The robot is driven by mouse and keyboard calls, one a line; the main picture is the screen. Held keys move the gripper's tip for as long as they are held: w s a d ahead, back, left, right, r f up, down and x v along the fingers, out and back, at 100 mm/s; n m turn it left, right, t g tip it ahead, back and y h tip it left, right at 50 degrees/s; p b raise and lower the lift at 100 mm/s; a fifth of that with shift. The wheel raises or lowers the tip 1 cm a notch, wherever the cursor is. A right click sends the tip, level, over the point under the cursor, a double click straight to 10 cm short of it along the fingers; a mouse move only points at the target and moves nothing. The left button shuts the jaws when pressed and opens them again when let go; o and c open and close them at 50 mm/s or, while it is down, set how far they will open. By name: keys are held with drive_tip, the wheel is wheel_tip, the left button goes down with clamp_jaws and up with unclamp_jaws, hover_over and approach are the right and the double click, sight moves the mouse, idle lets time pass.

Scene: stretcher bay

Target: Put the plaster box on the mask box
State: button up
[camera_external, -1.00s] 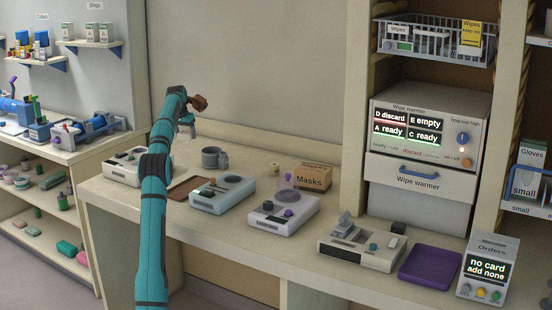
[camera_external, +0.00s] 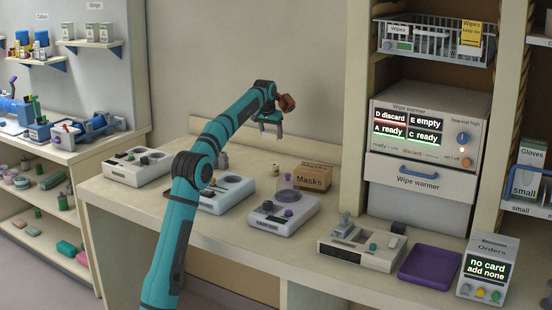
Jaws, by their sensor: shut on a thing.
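The mask box (camera_external: 313,179) is a brown carton marked "Masks" on the counter against the back wall, right of centre. My gripper (camera_external: 271,134) hangs in the air, left of the mask box and above it, with its fingers pointing down. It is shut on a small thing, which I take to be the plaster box. The fingers largely hide it and it is too small to make out its shape or label. The mask box's top looks clear and my gripper is apart from it.
Other devices (camera_external: 136,167) and a purple tray (camera_external: 430,267) line the counter (camera_external: 255,245). A wipe warmer (camera_external: 420,150) stands at right. My arm hides part of the counter at left.

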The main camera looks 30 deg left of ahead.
wheel_tip(320, 180, up, 3)
hover_over(314, 168)
drive_tip(key=shift+m, duration=0.4)
drive_tip(key=shift+s+f, duration=0.15)
drive_tip(key=shift+f, duration=1.55)
drive_tip(key=shift+s+f, duration=0.15)
drive_tip(key=shift+f, duration=1.5)
drive_tip(key=shift+s+f, duration=0.15)
drive_tip(key=shift+f, duration=1.55)
drive_tip(key=o, duration=0.9)
drive_tip(key=shift+f, duration=0.1)
drive_tip(key=shift+o, duration=0.2)
drive_tip(key=v, duration=1.2)
